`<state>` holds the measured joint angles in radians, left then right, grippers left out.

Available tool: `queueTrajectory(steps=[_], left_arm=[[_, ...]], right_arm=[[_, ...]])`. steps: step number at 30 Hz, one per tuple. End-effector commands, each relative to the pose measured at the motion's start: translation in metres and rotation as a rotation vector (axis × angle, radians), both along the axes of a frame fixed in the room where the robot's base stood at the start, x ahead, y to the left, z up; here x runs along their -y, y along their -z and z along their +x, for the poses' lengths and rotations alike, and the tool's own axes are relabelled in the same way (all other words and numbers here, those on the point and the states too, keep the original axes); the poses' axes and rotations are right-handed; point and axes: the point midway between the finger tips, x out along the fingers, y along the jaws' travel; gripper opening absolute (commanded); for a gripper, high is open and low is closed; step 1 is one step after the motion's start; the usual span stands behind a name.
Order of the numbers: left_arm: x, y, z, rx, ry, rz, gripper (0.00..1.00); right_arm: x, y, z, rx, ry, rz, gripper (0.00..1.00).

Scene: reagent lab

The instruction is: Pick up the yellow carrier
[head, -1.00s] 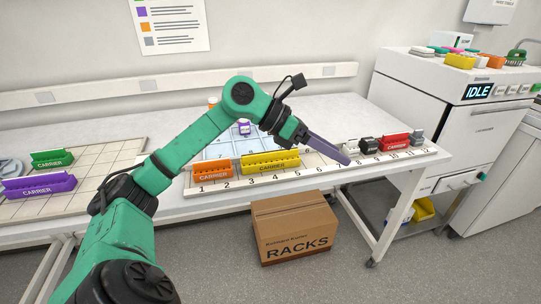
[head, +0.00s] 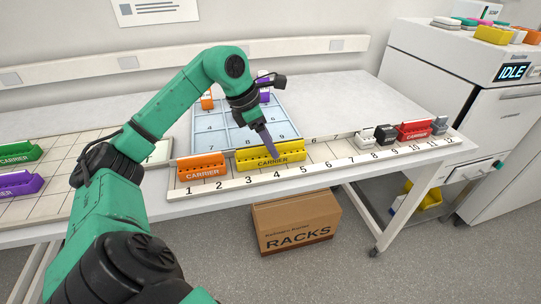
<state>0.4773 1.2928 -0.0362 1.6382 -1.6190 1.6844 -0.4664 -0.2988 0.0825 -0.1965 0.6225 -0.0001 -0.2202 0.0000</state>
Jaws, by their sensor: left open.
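The yellow carrier (head: 256,158) stands upright on the numbered strip (head: 318,165) near positions 3 to 5. My left gripper (head: 271,151) is open and points down, its fingertips at the carrier's right part in the picture. I cannot tell whether they touch it or straddle it. Nothing is seen held. My right gripper is not in view.
An orange carrier (head: 201,167) stands just left of the yellow one. A red carrier (head: 413,131) and small blocks stand at the strip's right end. Behind is a blue numbered tray (head: 222,135). Positions 6 and 7 are clear. A cardboard box (head: 296,222) lies below.

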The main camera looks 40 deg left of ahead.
Motion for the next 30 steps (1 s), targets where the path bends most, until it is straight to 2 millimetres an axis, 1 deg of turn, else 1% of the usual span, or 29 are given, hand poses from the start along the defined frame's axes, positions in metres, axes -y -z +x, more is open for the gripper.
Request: queueTrajectory(steps=[1,4,10,11,12,14,15,16,25,28,30], left_arm=[[0.003,0.008,0.003,-0.003,0.002,-0.002,0.68],[0.005,0.018,0.006,0.0,0.001,0.0,0.68],[0.005,0.02,0.007,0.0,0.001,0.0,0.68],[0.005,0.02,0.007,0.0,0.001,0.0,0.56],[0.005,0.02,0.007,0.0,0.001,0.0,0.41],[0.005,0.02,0.007,0.0,0.001,0.0,0.18],[0.005,0.02,0.007,0.001,0.001,0.0,0.03],[0.005,0.02,0.007,0.001,0.001,0.0,0.0],[0.005,0.016,0.007,0.004,0.0,0.0,0.0],[0.005,0.006,0.008,0.006,0.001,0.0,0.0],[0.005,-0.009,0.008,0.007,0.0,0.0,0.0]], right_arm=[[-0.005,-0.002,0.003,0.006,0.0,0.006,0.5],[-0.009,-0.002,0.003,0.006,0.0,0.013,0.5],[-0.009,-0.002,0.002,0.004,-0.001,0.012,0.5],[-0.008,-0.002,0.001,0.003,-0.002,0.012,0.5],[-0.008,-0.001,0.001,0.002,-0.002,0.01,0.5],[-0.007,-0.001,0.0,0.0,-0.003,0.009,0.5],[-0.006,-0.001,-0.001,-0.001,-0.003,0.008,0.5],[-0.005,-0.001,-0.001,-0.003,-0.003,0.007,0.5],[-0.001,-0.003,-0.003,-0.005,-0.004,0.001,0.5],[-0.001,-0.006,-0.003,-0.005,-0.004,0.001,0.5],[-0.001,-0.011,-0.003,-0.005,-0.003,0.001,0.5]])
